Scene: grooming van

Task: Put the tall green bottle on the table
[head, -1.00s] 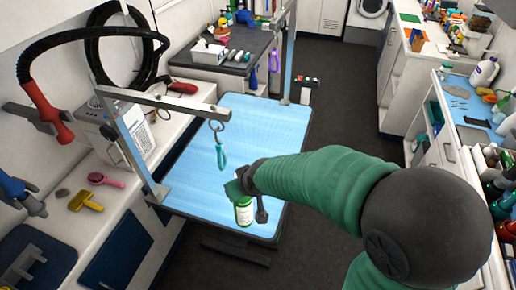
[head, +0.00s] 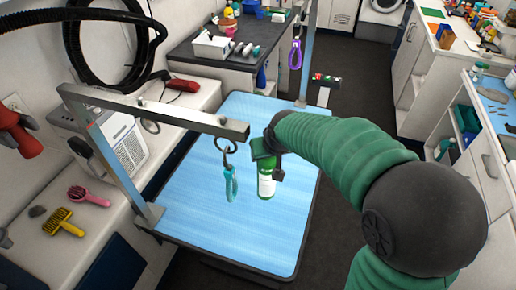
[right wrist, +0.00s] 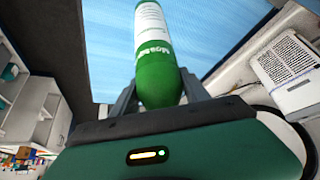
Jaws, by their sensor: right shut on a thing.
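The tall green bottle (head: 266,182) with a white label is in my right gripper (head: 268,150), over the blue grooming table (head: 205,205) in the head view. In the right wrist view the bottle (right wrist: 160,70) stands out between the two fingers of my right gripper (right wrist: 160,95), which is shut on it. The blue tabletop (right wrist: 225,30) lies behind it. I cannot tell whether the bottle's base touches the table. My left gripper is in neither view.
A metal arm (head: 160,108) spans the table's left side, and a teal tool (head: 230,184) hangs from it close left of the bottle. A dark counter (head: 190,50) with items stands behind. The table's front surface is clear.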

